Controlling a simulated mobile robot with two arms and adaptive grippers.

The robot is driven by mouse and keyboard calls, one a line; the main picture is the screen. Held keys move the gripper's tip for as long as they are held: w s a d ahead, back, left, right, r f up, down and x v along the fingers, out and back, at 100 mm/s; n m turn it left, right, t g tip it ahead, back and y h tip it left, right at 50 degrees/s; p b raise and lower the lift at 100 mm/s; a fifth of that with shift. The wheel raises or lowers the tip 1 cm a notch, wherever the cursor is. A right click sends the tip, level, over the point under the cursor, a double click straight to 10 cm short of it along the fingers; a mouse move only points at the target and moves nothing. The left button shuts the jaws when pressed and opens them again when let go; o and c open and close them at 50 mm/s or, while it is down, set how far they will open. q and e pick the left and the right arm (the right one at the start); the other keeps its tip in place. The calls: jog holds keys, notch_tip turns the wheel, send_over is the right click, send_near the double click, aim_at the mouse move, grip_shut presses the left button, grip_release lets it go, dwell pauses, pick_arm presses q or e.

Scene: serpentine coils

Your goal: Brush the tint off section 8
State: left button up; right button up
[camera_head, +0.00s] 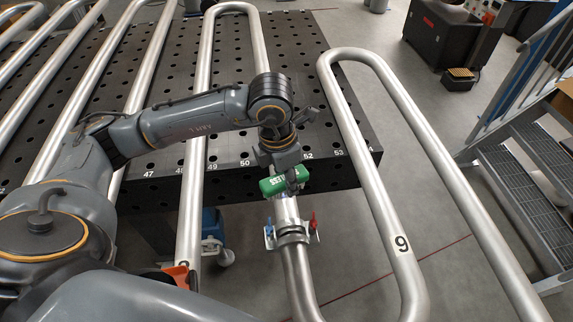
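Silver serpentine tube runs cross a dark perforated table. The tube (298,272) left of the 9 runs under my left gripper (285,172). That gripper points down and is shut on a green block-like tool (285,181), at or just above this tube; contact cannot be told. The tool's underside is hidden, and no tint shows clearly. A metal clamp (289,236) with a red and a blue handle sits around the tube just below the tool. My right gripper is not in view.
The perforated table (285,55) ends near its numbered front edge, and the tubes extend past it. An orange object (178,274) is partly hidden by my arm at bottom left. Metal stairs (525,165) stand at right, and a black case (440,35) behind.

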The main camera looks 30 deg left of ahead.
pick_arm(q)
jog(key=n, duration=0.2)
jog(key=w+n, duration=0.1)
jog(key=n, duration=0.2)
jog(key=shift+a+r+y, duration=0.1)
jog(key=shift+a+y, duration=0.1)
jog(key=shift+y, duration=0.1)
jog(key=n, duration=0.2)
jog(key=shift+w+a+n+p, duration=0.2)
jog(key=shift+n+p, duration=0.1)
jog(key=shift+n, duration=0.1)
jog(key=f+n+b, duration=0.1)
jog(key=n, duration=0.1)
jog(key=f+n, duration=0.2)
jog(key=w+f+n+y+b, duration=0.1)
jog(key=f+n, duration=0.1)
jog(key=shift+a+b, duration=0.25)
jog(key=shift+b, duration=0.05)
